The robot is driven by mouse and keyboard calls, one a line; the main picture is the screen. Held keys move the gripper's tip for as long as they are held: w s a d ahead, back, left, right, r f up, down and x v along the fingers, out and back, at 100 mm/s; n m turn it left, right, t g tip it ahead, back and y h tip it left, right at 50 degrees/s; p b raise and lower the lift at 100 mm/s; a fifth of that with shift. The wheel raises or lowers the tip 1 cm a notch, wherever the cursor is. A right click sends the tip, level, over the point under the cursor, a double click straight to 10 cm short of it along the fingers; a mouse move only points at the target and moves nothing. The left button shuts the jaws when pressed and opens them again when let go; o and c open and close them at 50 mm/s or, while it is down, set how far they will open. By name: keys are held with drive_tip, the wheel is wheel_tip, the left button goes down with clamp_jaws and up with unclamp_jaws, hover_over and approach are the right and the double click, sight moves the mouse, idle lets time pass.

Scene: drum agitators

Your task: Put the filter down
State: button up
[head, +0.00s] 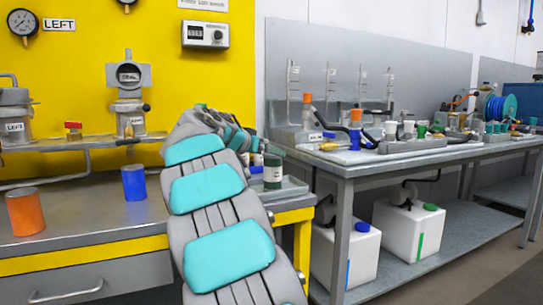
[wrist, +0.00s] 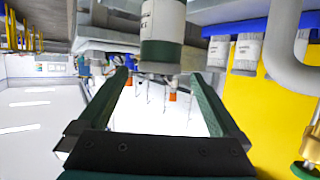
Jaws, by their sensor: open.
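A dark green and pale cylinder, which looks like the filter (head: 272,176), stands upright at the tray on the right end of the yellow-edged bench. In the wrist view, which looks upside down, the same cylinder (wrist: 161,50) is just beyond the fingertips, around the middle of the gap. My gripper (wrist: 158,76) is open, its two green fingers apart with no object clearly between them. In the head view my arm hides most of the gripper. Whether the fingers touch the cylinder I cannot tell.
An orange cylinder (head: 26,212) and a blue cylinder (head: 134,183) stand on the bench at left. The grey tray (head: 292,189) is at its right end. A second bench (head: 400,154) with glassware stands to the right. Pale cylinders (wrist: 247,52) are close by in the wrist view.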

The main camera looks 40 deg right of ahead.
drive_tip(key=v, duration=0.8)
drive_tip(key=shift+s+f, duration=0.1)
drive_tip(key=s+a+f+n+g+y, duration=0.1)
drive_tip(key=s+a+f+n+y, duration=0.2)
drive_tip(key=s+a+f, duration=0.5)
drive_tip(key=s+a+f+n+g+y, duration=0.2)
drive_tip(key=s+a+f+n+y, duration=0.25)
drive_tip(key=s+f, duration=0.7)
drive_tip(key=s+a+f+n+g+y, duration=0.1)
drive_tip(key=s+a+f+n+y, duration=0.2)
drive_tip(key=s+a+f, duration=0.7)
drive_tip(key=s+a+f+n+g+y+p, duration=0.2)
drive_tip(key=s+a+f, duration=0.4)
drive_tip(key=s, duration=0.4)
drive_tip(key=shift+s+f+n+g+y, duration=0.3)
drive_tip(key=shift+f+n+y, duration=0.1)
drive_tip(key=shift+n, duration=0.35)
